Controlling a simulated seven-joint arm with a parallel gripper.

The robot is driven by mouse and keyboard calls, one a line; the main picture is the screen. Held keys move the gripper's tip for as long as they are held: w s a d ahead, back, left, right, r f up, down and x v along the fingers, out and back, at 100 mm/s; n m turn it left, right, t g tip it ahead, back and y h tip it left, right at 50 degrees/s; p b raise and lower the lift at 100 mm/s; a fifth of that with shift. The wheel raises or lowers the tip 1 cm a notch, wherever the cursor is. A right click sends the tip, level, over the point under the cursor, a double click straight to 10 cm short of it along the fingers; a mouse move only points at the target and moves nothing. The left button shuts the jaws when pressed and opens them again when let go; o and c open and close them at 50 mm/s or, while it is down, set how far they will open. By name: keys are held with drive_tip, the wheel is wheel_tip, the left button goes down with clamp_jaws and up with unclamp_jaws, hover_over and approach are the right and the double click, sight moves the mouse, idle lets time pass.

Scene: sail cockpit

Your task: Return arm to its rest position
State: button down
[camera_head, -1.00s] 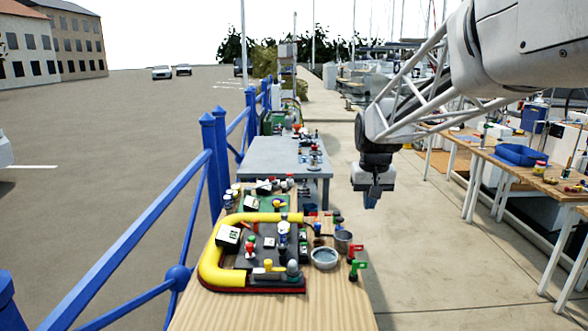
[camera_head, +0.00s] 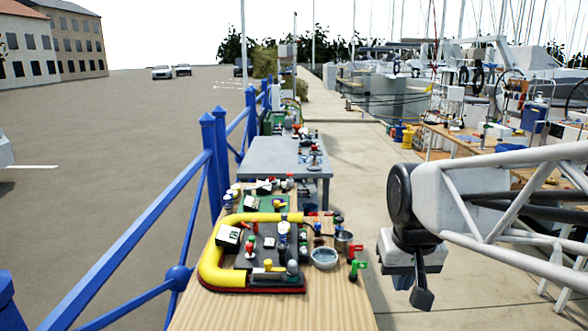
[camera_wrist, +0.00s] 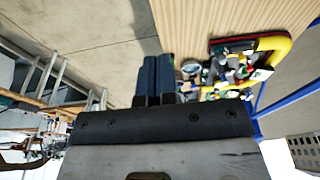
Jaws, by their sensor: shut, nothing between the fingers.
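My gripper (camera_head: 422,298) hangs beside the right edge of the near wooden table, over the pavement, and points down. In the wrist view its two dark blue fingers (camera_wrist: 155,75) lie side by side, shut with nothing between them. My white lattice arm reaches in from the right edge of the head view. The gripper touches nothing that I can see.
The wooden table (camera_head: 335,306) holds a yellow pipe (camera_head: 208,262), a grey bowl (camera_head: 324,258), a metal cup (camera_head: 343,240) and a green-handled valve (camera_head: 358,267). A grey table (camera_head: 262,155) stands behind. A blue railing (camera_head: 135,240) runs along the left. Pavement between the benches is clear.

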drive_tip(key=s+f, duration=0.4)
drive_tip(key=s, duration=0.6)
drive_tip(key=shift+s+f, duration=0.25)
drive_tip(key=c, duration=1.8)
unclamp_jaws()
